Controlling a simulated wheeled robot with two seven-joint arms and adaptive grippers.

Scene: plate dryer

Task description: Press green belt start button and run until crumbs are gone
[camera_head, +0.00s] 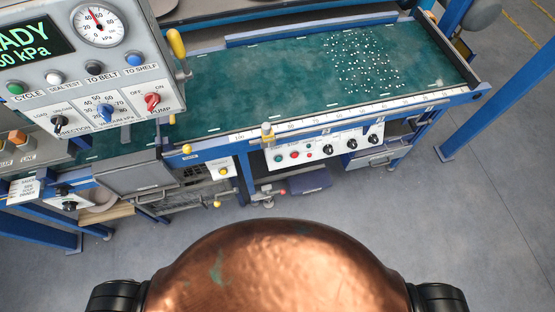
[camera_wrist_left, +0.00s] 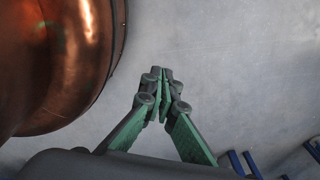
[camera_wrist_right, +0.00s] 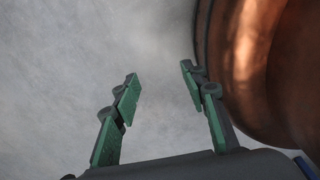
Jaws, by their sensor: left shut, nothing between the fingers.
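A green conveyor belt (camera_head: 270,80) runs across the head view, with many white crumbs (camera_head: 365,62) scattered over its right part. A white control panel (camera_head: 318,145) is on the belt's front side. It has a small green button (camera_head: 279,157) at its left, a red button (camera_head: 295,155) beside it, and black knobs further right. My left gripper (camera_wrist_left: 164,82) is shut and empty over bare floor in the left wrist view. My right gripper (camera_wrist_right: 160,75) is open and empty in the right wrist view. Neither gripper shows in the head view, and both are away from the panel.
A grey console (camera_head: 90,60) with a gauge, display, knobs and another green button (camera_head: 15,88) stands at the upper left. A blue frame leg (camera_head: 490,85) is at the right. The floor (camera_head: 460,220) in front is clear.

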